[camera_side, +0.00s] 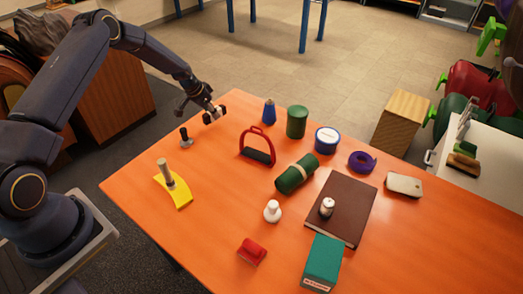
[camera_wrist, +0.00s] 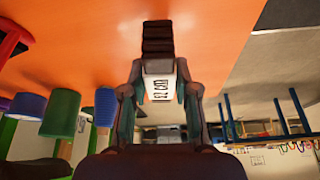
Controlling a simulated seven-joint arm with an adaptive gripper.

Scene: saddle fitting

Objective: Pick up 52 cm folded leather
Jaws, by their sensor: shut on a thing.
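The folded leather (camera_wrist: 157,38) shows in the wrist view as a dark brown ribbed stack with a white label (camera_wrist: 160,88) reading "52 cm". My gripper (camera_wrist: 160,95) is shut on it, with one finger on each side of the labelled end. In the side view my gripper (camera_side: 214,116) is at the far left edge of the orange table, left of the red stirrup. There the leather is small and mostly hidden by the fingers. I cannot tell whether it touches the table.
On the orange table (camera_side: 225,215), a black-topped tool (camera_side: 186,137) stands near my gripper. The red stirrup (camera_side: 258,147), blue cone (camera_side: 269,112) and green cylinder (camera_side: 297,121) stand to the right. A brown board (camera_side: 350,210) and teal box (camera_side: 322,262) lie further right.

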